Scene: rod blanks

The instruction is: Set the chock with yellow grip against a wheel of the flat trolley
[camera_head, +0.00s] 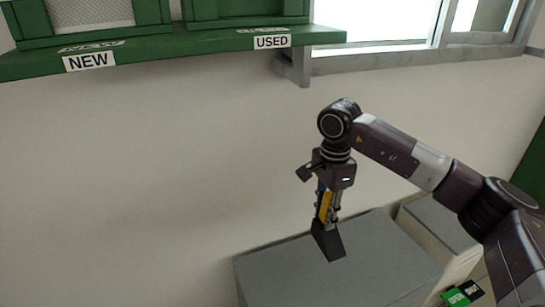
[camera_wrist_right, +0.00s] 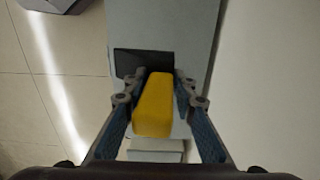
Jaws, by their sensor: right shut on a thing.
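My right gripper (camera_head: 327,207) points down and is shut on the yellow grip of a dark wedge-shaped chock (camera_head: 328,243). In the right wrist view the yellow grip (camera_wrist_right: 154,105) lies between the two fingers of my right gripper (camera_wrist_right: 155,88), and the dark chock body shows beyond it. The chock overlaps a grey box-like top (camera_head: 300,270) in the head view; I cannot tell whether it touches it. My left gripper is not in view. No trolley wheel can be made out.
A green shelf (camera_head: 200,45) with labels NEW and USED and green bins runs along the wall at the top. A second grey-topped block (camera_head: 440,222) stands at the right. Small green and black items (camera_head: 462,294) lie at the lower right. Tiled floor (camera_wrist_right: 45,90) shows at left in the wrist view.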

